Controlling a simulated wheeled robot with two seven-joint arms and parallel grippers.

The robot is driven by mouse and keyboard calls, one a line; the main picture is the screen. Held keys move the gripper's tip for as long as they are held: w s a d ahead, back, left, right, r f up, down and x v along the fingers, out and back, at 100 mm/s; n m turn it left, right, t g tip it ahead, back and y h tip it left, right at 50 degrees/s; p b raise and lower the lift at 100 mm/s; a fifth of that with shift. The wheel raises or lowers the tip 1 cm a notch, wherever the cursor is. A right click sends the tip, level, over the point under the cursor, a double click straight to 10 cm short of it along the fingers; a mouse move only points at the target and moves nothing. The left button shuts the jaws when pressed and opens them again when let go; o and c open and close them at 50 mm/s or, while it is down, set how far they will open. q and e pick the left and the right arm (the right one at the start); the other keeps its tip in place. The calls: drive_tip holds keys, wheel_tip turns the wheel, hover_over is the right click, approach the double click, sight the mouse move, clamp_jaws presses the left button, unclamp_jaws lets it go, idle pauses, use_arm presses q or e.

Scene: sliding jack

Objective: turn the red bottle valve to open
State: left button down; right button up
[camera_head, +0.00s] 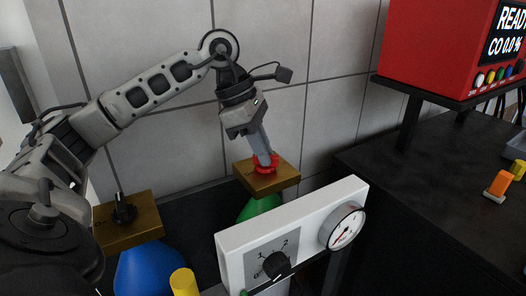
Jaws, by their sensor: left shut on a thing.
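The red bottle valve (266,168) is a small red knob on top of a brass block (281,181), which sits on a green bottle (258,207). My left gripper (265,160) reaches down onto the valve from above, slightly tilted, and is shut on it. The fingers cover part of the knob, so its marked position cannot be read. A black knob (123,211) on another brass block (128,236) tops a blue bottle (150,268) at the left. My right gripper is not in view.
A white panel (235,240) with a black selector dial (276,264) and a round gauge (345,227) stands in front of the green bottle. A red monitor box (425,45) stands on a black shelf at the right. A tiled wall is close behind.

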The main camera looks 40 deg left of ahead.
use_arm(q)
drive_tip(key=n+t+y, duration=0.1)
drive_tip(key=n, duration=0.3)
drive_tip(key=shift+s+d+n, duration=0.1)
drive_tip(key=shift+n, duration=0.2)
drive_tip(key=shift+d+n+t+y, duration=0.1)
drive_tip(key=shift+n+t+y, duration=0.55)
drive_tip(key=shift+n, duration=1.25)
drive_tip(key=shift+g+y, duration=0.25)
drive_tip(key=c, duration=1.5)
unclamp_jaws()
drive_tip(key=shift+o, duration=0.2)
